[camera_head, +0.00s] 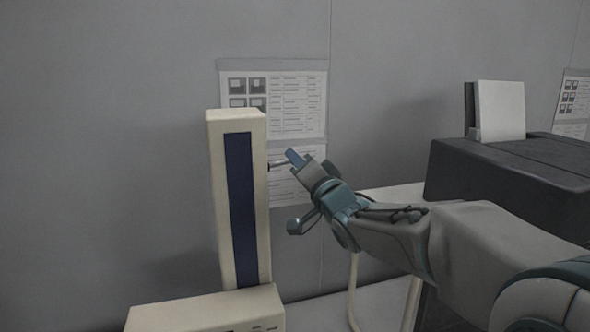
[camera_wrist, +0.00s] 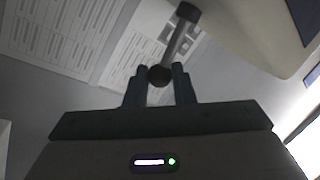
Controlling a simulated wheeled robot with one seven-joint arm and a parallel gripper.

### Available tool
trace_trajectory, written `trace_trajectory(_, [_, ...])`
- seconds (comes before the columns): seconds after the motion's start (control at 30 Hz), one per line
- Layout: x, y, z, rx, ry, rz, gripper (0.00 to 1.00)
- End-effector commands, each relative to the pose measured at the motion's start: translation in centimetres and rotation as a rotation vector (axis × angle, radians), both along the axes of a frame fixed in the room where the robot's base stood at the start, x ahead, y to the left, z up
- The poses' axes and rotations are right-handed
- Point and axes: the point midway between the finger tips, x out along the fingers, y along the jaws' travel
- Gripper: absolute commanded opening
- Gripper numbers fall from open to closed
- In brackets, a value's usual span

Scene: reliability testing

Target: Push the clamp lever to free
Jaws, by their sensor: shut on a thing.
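A beige upright machine column (camera_head: 218,200) with a dark blue front strip stands left of centre. A short metallic clamp lever (camera_head: 277,163) sticks out of its right side. My gripper (camera_head: 298,159) is at the lever's outer end, right of the column. In the wrist view, the lever (camera_wrist: 178,42) runs from a dark round end at the top down to a dark ball. The two fingers of my gripper (camera_wrist: 160,76) are on either side of that ball, shut on the lever. The contact faces are hidden.
Printed sheets (camera_head: 290,105) hang on the grey wall behind the column. The beige machine base (camera_head: 205,312) is below. A dark box-shaped unit (camera_head: 520,185) with an upright white panel (camera_head: 500,110) on top stands at the right, behind my arm.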

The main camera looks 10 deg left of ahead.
Motion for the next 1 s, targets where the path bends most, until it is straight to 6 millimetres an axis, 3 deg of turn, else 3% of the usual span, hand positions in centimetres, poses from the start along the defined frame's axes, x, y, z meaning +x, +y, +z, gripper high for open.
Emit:
trace_trajectory(0.03, [0.03, -0.06, -0.82, 0.026, 0.015, -0.001, 0.00])
trace_trajectory(0.2, [0.00, 0.06, -1.24, 0.101, 0.054, 0.000, 0.00])
trace_trajectory(0.93, [-0.01, 0.12, -1.49, 0.169, 0.092, 0.001, 0.00])
trace_trajectory(0.97, [0.00, 0.12, -1.50, 0.169, 0.092, 0.001, 0.31])
trace_trajectory(1.0, [-0.01, 0.12, -1.49, 0.169, 0.092, 0.001, 0.32])
